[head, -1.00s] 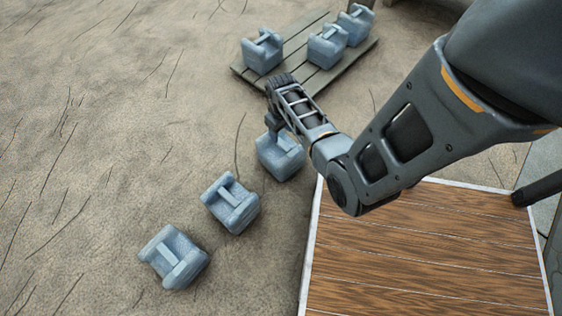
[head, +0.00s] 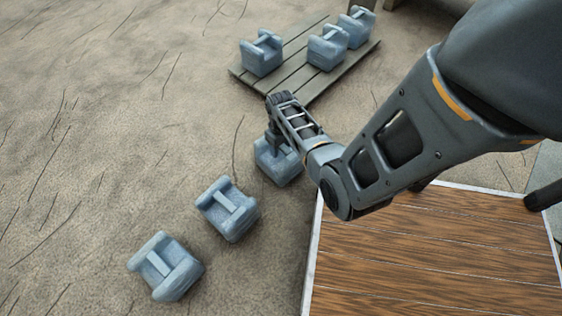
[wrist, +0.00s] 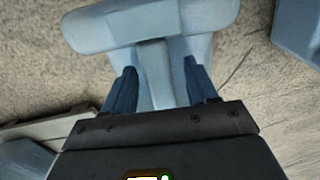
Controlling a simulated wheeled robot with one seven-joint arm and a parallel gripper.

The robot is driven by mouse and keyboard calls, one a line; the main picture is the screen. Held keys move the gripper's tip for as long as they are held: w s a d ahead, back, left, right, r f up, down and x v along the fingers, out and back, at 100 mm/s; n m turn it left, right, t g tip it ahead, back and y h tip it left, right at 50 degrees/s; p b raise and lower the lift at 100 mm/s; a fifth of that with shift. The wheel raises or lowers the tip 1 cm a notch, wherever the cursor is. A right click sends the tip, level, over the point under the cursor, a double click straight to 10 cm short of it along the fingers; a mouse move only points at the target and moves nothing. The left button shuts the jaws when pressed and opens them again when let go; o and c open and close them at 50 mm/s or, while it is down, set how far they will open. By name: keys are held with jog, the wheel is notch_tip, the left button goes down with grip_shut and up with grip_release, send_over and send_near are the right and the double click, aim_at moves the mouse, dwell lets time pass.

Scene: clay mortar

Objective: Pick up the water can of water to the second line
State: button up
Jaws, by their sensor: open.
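My gripper (wrist: 158,85) is open over a blue-grey water can in the wrist view (wrist: 150,30). Its two dark blue fingers stand on either side of the can's handle bar, with gaps visible. In the head view this can (head: 277,163) stands on the ground below my gripper (head: 276,145), partly hidden by it. Two more cans stand on the ground, one in the middle (head: 228,209) and one nearest the camera (head: 166,267). I see no water level or lines on any can.
A wooden pallet (head: 292,85) at the back bears three similar cans, one at left (head: 261,55), one in the middle (head: 327,48) and one at right (head: 357,27). A wooden platform (head: 430,260) with a pale edge lies at lower right. Bare ground on the left is free.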

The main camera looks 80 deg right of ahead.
jog(key=shift+c, duration=0.2)
grip_shut()
dwell(1.0)
jog(key=shift+w+d+r, duration=0.1)
jog(key=shift+r, duration=0.05)
